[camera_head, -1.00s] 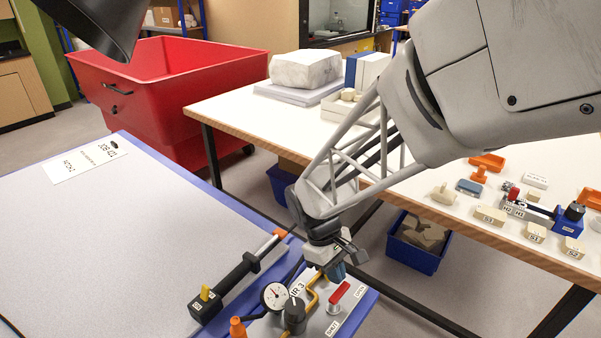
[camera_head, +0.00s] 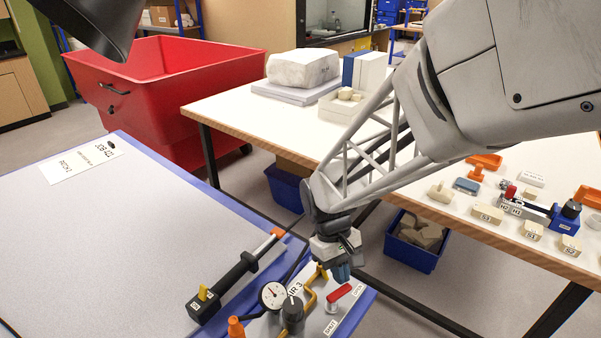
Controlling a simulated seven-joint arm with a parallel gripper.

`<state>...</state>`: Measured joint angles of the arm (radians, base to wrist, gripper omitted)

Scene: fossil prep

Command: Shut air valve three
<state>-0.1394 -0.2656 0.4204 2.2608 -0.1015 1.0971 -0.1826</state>
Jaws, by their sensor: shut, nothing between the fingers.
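The air valve panel (camera_head: 352,322), marked with a partly hidden label ending "IR 3", sits at the blue-edged bench's front right corner. Its red lever (camera_head: 338,297) lies slanted, its far end towards the OPEN label (camera_head: 358,291). The SHUT label (camera_head: 330,327) is at the panel's near edge. A round gauge (camera_head: 272,295) and a black knob (camera_head: 292,313) stand left of the lever, with yellow pipe between. My gripper (camera_head: 342,273) points down, shut and empty, just behind the lever in the picture. I cannot tell whether it touches the lever.
A black tool with a yellow switch (camera_head: 204,294) lies left of the panel. An orange fitting (camera_head: 235,327) stands near the gauge. The grey bench top (camera_head: 110,240) is mostly clear. A white table (camera_head: 235,110) with blocks and small parts stands behind, and a red bin (camera_head: 160,100) beyond.

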